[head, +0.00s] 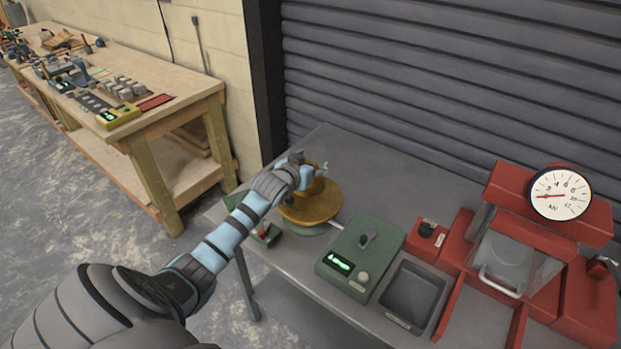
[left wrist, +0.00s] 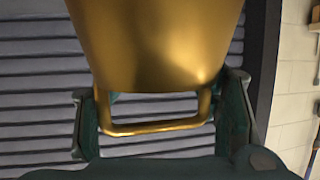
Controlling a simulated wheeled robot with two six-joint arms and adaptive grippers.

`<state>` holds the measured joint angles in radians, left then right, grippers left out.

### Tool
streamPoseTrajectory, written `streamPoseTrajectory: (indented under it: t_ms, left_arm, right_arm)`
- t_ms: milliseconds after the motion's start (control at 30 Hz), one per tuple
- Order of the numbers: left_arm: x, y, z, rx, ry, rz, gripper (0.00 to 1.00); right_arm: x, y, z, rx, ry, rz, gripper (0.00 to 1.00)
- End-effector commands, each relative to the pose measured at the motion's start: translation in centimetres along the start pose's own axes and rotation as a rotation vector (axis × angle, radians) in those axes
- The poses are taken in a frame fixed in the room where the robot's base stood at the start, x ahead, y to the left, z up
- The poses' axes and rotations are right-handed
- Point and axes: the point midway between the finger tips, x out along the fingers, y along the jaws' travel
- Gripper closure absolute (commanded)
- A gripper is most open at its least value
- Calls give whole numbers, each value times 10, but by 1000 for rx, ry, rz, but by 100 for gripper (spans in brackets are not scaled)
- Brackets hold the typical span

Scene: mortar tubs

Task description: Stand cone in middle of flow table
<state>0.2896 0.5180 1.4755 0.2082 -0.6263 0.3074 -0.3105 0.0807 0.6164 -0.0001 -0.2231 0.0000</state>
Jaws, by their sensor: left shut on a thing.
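The brass cone (head: 317,188) is at the round brass flow table (head: 325,212), near the grey bench's left end. My left gripper (head: 306,178) is at the cone and partly hides it. In the left wrist view the cone (left wrist: 155,45) fills the top middle, with its loop handle (left wrist: 155,129) between the fingers of my left gripper (left wrist: 160,112). The gripper is shut on the cone. The cone looks upright over the disc, but I cannot tell whether its base touches it. My right gripper is not in view.
A green control box (head: 360,257) stands right of the flow table, then a dark tray (head: 412,295) and a red press (head: 520,240) with a dial. A small green box (head: 262,236) with a red part is at the left. A shutter (head: 440,80) stands behind the bench.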

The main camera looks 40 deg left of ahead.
Motion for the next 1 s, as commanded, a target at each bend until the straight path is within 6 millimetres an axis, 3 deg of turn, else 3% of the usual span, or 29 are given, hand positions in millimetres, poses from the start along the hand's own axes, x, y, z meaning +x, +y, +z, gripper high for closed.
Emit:
streamPoseTrajectory:
  t_ms: [233,567,600,733,1000]
  left_arm:
    - [17,0,41,1,1,0,81]
    - [18,0,44,1,3,0,81]
    - [19,0,46,1,1,0,40]
    - [18,0,45,1,1,0,19]
    - [18,0,44,1,2,0,19]
  right_arm:
    - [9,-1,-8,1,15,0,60]
    - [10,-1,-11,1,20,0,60]
    - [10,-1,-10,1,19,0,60]
    - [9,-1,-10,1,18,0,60]
    - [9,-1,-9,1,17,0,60]
